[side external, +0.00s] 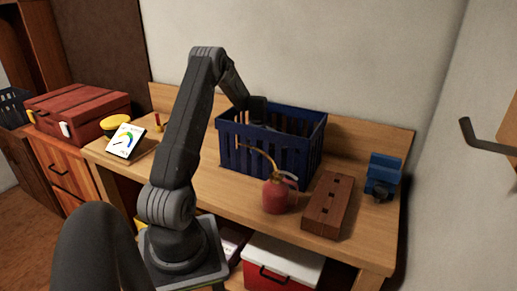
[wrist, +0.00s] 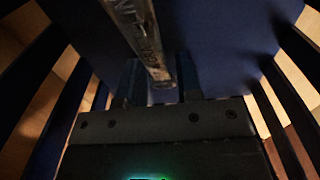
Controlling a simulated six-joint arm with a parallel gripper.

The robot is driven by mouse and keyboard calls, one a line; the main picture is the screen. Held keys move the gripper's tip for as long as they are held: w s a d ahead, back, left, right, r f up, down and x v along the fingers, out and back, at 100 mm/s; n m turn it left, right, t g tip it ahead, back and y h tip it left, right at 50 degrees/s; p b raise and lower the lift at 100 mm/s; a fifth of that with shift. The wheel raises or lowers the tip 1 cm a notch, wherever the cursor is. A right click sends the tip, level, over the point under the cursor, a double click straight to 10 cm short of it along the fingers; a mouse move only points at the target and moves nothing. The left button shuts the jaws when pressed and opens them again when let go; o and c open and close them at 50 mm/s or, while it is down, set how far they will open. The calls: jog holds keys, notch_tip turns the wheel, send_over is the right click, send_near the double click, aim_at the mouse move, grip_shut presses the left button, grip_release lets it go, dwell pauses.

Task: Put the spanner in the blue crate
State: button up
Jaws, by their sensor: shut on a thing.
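The blue crate (side external: 312,150) stands on the wooden workbench, with slatted sides and an open top. My gripper (wrist: 160,85) is over and partly inside the crate; in the side view its fingers are hidden behind the crate's wall. In the wrist view the fingers are shut on the spanner (wrist: 135,25), a grey metal bar with raised lettering. The spanner runs from the top of the picture down to between the fingers. The crate's blue inside (wrist: 220,40) fills the view beyond. Whether the spanner touches the crate's floor I cannot tell.
A red oil can (side external: 278,194) stands in front of the crate. A brown wooden block (side external: 328,205) and a blue vice-like tool (side external: 383,175) are to its right. A gauge card (side external: 125,141) and a red toolbox (side external: 80,106) are at left.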

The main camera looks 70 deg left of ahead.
jog(key=shift+f, duration=0.1)
jog(key=o, duration=1)
jog(key=shift+c, duration=0.2)
notch_tip(320, 180, up, 12)
jog(key=w+d+r+m+t+y, duration=0.1)
jog(key=w+d+r+m, duration=0.1)
jog(key=d+r+m, duration=0.3)
jog(key=w+d+r+m, duration=0.1)
jog(key=w+d+r, duration=0.1)
jog(key=d, duration=0.5)
jog(key=s+d+r+m+t, duration=0.1)
jog(key=s+d+r+m, duration=0.15)
jog(key=d+m, duration=0.4)
jog(key=s+d+r+m+t, duration=0.1)
jog(key=s+d+m, duration=0.2)
jog(key=d, duration=0.7)
jog(key=s+d+r+m+t, duration=0.15)
jog(key=d+m, duration=0.25)
jog(key=d, duration=0.4)
jog(key=s+d+f+m+t+h, duration=0.1)
jog(key=s+d+m, duration=0.5)
jog(key=s+m, duration=0.1)
jog(key=shift+s+d+f, duration=0.2)
jog(key=shift+s+d, duration=0.15)
jog(key=shift+s, duration=0.25)
